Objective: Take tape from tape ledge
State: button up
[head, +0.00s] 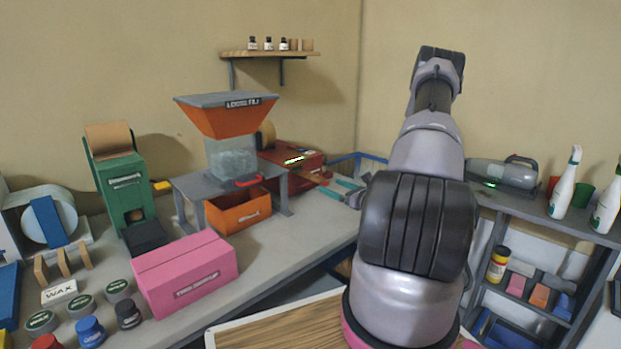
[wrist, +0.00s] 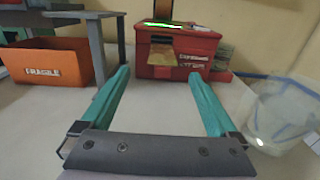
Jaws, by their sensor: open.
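A red tape dispenser (head: 297,157) stands at the back of the bench in the head view, with a tan roll (head: 266,134) beside or on it. In the wrist view the red dispenser (wrist: 184,50) is straight ahead, with white lettering I cannot fully read. A tan tape strip (wrist: 176,55) sticks out from its front ledge. My gripper (head: 338,188) has teal fingers and points at the dispenser. In the wrist view my gripper (wrist: 160,76) is open, empty and short of the strip, with the strip between the finger lines.
An orange FRAGILE bin (wrist: 45,63) stands left of the fingers, under a grey stand (wrist: 96,45). A clear bin (wrist: 280,112) is at the right. A pink box (head: 185,272) sits nearer on the bench. The bench surface between fingers and dispenser is clear.

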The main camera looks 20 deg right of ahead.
aim_at(327, 183)
jog(key=x, duration=0.5)
jog(key=shift+w+d, duration=0.1)
jog(key=shift+d, duration=0.15)
jog(key=c, duration=1.4)
